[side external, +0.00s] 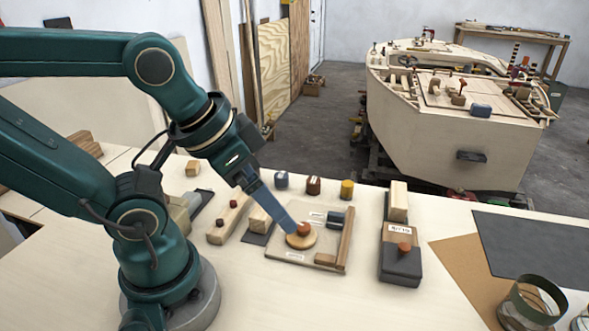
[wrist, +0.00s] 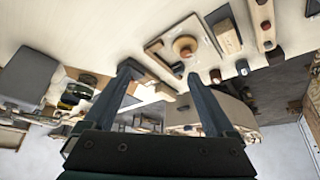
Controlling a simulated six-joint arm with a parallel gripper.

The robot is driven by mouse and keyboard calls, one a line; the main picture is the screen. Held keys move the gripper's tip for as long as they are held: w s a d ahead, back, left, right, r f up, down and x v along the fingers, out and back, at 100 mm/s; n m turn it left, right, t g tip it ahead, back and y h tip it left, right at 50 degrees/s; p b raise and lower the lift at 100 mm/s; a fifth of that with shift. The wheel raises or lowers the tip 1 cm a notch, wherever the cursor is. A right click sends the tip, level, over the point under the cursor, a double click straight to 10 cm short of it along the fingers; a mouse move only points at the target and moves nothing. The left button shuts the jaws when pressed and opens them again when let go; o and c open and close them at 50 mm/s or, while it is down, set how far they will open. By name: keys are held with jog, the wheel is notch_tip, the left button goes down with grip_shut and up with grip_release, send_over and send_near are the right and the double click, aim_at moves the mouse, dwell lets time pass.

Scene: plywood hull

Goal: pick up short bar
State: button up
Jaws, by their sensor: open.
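Several pale wooden bars lie on the bench, and I cannot tell for certain which is the short bar. One short block (side external: 258,219) lies on a dark pad left of the tray; it also shows at the upper right of the wrist view (wrist: 229,38). A darker wooden bar (side external: 346,236) stands along the right edge of the thin tray (side external: 285,254), with a small piece at its near end. My gripper (side external: 291,226) is open and empty. In the side view it overlaps the round wooden disc (side external: 301,241) with its brown knob. In the wrist view its fingers (wrist: 162,76) are apart.
A longer bar with knobs (side external: 230,218) lies left of the tray. A dark holder with a pale block (side external: 399,265) stands to the right. Several small cylinders (side external: 313,186) line the back edge. A glass jar (side external: 531,304) is at the near right. The front bench is clear.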

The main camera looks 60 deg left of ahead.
jog(key=m+g+y, duration=0.4)
jog(key=m+y, duration=0.6)
jog(key=m, duration=0.4)
send_near(262, 210)
jog(key=s+a, duration=0.3)
jog(key=a, duration=0.1)
jog(key=f+m+t, duration=0.1)
jog(key=m, duration=0.1)
jog(key=w+d+m+t+y, duration=0.1)
jog(key=m, duration=0.1)
jog(key=w+f+m+y, duration=0.1)
jog(key=m, duration=0.1)
jog(key=shift+w+d+f+m+t, duration=0.2)
jog(key=shift+d+f+m+t, duration=0.1)
jog(key=shift+m+t, duration=0.1)
jog(key=shift+s+d+f+m+t+y, duration=0.15)
jog(key=shift+f+m, duration=0.15)
jog(key=shift+m, duration=0.15)
jog(key=shift+s+d+f+m+t+y, duration=0.15)
jog(key=shift+f+m, duration=0.15)
jog(key=shift+m, duration=0.15)
jog(key=shift+x, duration=2.55)
jog(key=shift+w, duration=0.1)
